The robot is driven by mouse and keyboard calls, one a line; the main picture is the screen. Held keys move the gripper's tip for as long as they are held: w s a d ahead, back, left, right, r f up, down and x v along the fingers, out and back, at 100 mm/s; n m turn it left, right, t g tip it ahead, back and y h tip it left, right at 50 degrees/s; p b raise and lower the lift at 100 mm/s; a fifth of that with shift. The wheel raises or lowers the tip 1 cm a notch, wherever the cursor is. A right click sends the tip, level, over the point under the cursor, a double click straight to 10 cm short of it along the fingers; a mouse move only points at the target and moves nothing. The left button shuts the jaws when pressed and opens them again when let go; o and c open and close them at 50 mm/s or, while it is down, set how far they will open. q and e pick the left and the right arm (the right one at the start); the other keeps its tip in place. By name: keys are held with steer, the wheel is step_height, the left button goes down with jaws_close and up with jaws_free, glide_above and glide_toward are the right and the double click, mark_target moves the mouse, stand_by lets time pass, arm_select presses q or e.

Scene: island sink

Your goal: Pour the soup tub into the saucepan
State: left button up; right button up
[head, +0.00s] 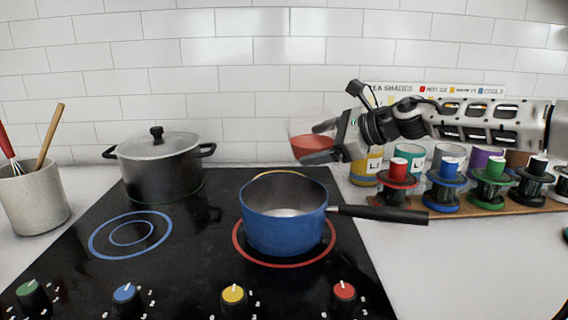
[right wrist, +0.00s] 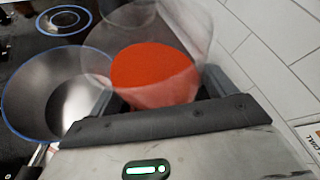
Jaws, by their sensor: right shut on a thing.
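The clear soup tub (head: 306,143) holds orange-red soup. My right gripper (head: 322,142) is shut on the tub and holds it in the air, above and behind the saucepan's right side. The tub looks close to upright, with the soup in its lower part. The tub (right wrist: 155,72) also shows between the fingers in the right wrist view. The blue saucepan (head: 284,228) stands on the red-ringed burner, its black handle pointing right. Its pale inside shows no red soup. In the right wrist view the saucepan (right wrist: 50,95) is left of the tub. My left gripper is not in view.
A lidded dark pot (head: 160,168) stands on the back left of the black cooktop (head: 185,245). A utensil crock (head: 32,198) is at far left. Colourful jars and spools stand on a wooden board (head: 470,210) at right, below my right arm. The front left burner is empty.

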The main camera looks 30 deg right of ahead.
mark_target(319, 136)
steer(key=shift+s+a+r+n+t+h+p, duration=0.15)
steer(key=shift+a+r+n+p, duration=0.1)
steer(key=shift+r+p, duration=0.25)
steer(key=shift+s+a+r+n+t+h+p, duration=0.15)
steer(key=shift+r+n+p, duration=0.1)
steer(key=shift+r+p, duration=0.25)
steer(key=shift+s+a+r+n+p, duration=0.15)
steer(key=shift+a+n+p, duration=0.25)
steer(key=shift+p, duration=0.8)
steer(key=shift+a+f+n+h, duration=0.15)
steer(key=shift+f+n+h, duration=0.15)
steer(key=shift+h, duration=0.1)
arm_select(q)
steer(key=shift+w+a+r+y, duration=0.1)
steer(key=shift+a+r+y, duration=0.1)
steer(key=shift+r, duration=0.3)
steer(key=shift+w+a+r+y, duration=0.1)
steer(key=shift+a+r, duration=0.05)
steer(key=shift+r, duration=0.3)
arm_select(e)
steer(key=shift+t, duration=0.4)
